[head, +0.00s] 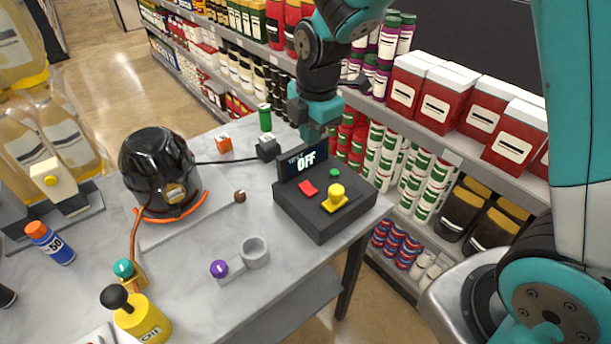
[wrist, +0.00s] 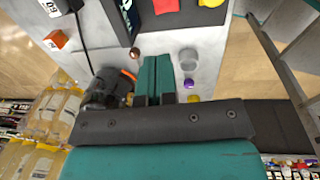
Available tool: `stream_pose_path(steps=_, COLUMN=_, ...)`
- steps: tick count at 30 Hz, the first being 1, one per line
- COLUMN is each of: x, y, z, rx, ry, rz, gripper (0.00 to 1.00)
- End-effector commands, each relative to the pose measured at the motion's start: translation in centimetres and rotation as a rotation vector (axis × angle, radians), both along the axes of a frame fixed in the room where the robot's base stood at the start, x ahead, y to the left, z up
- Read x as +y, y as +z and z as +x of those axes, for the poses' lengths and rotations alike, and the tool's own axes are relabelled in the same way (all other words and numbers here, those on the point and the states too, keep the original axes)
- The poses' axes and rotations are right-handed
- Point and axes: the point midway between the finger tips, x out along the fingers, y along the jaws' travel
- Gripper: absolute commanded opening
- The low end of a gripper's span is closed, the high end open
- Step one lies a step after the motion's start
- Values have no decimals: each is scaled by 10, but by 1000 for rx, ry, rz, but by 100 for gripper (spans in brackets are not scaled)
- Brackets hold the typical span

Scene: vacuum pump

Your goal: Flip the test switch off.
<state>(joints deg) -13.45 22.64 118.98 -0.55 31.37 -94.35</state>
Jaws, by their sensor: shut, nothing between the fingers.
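The black control box (head: 320,222) stands at the right end of the grey table. It carries a red rocker switch (head: 308,188), a yellow knob (head: 335,197), a small green light (head: 334,173) and a raised display (head: 303,158) reading OFF. In the wrist view the red switch (wrist: 166,6) and yellow knob (wrist: 211,3) show at the top edge, cut off. My gripper (head: 318,133) is above and behind the display in the head view, apart from the switch. Its fingers (wrist: 157,62) are together and empty. The exact switch tilt is hard to tell.
A black pump (head: 160,165) with an orange hose stands left on the table. Stocked shelves (head: 440,110) lie behind the box.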

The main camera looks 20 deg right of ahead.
Motion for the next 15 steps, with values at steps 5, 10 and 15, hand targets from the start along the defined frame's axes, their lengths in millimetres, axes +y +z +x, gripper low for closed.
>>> stream_pose_path(steps=5, x=0, y=-3, z=0, rx=2, ry=-1, rz=0, gripper=0)
stream_pose_path(steps=10, x=1, y=-23, z=1, rx=7, ry=-1, rz=0, gripper=0)
stream_pose_path(steps=15, x=2, y=-59, z=5, rx=8, ry=-2, rz=0, gripper=0)
